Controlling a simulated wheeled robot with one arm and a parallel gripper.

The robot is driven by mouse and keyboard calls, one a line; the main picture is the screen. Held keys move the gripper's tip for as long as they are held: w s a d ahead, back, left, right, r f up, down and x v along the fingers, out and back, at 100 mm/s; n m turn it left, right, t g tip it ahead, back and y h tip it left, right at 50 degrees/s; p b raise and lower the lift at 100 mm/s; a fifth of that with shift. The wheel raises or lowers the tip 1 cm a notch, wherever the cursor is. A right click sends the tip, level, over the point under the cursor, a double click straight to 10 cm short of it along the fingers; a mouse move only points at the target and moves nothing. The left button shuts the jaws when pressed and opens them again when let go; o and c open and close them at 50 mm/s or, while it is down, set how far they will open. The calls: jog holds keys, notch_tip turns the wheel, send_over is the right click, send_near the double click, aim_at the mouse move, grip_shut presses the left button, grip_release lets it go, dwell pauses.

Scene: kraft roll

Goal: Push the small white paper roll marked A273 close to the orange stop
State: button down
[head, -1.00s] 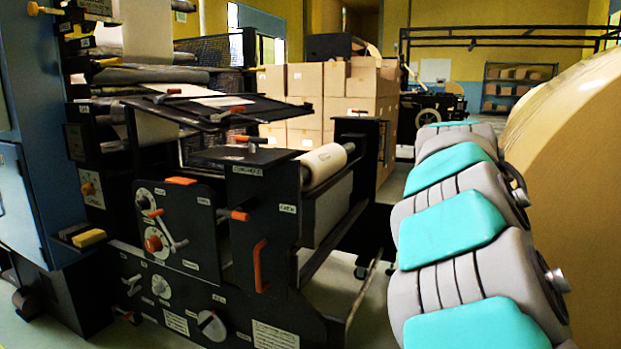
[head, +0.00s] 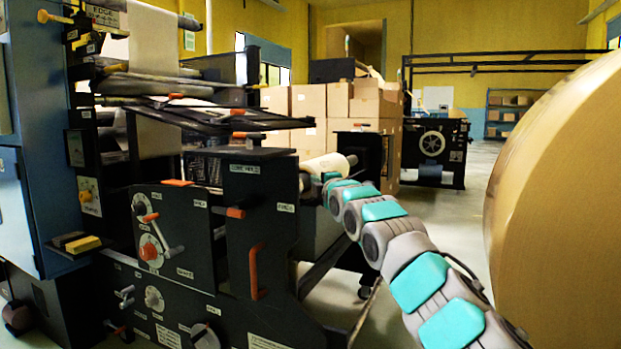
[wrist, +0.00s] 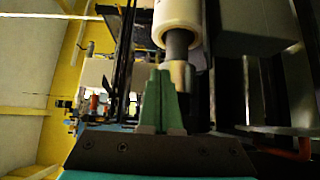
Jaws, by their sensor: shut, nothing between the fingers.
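A white paper roll (head: 325,165) sits on a dark shaft on the black machine in the head view. Its marking is too small to read. In the wrist view a cream roll (wrist: 178,20) is at the top on a dark shaft. A smaller pale piece (wrist: 179,74) shows on the shaft line, partly behind my fingers. My gripper (wrist: 161,80) is shut and empty, its green fingers together just below the roll in the picture. I cannot tell whether they touch anything. In the head view my arm reaches to just below the roll, and the fingertips cannot be made out. I cannot single out the orange stop.
The black machine (head: 160,265) has orange handles, including an upright one (head: 257,270). A big kraft roll (head: 565,190) stands at the right. Stacked cardboard boxes (head: 309,103) are behind the machine. Some floor is clear between machine and big roll.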

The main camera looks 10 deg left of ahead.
jog(key=p, duration=0.8)
send_near(310, 172)
jog(key=shift+w+a+r, duration=0.2)
jog(key=shift+w+a, duration=0.85)
jog(key=shift+w, duration=0.15)
jog(key=shift+w+a+r, duration=0.2)
jog(key=shift+w+a, duration=0.8)
jog(key=shift+w, duration=0.25)
jog(key=shift+w+d+f, duration=0.1)
jog(key=shift+w+d, duration=0.05)
jog(key=shift+w, duration=0.25)
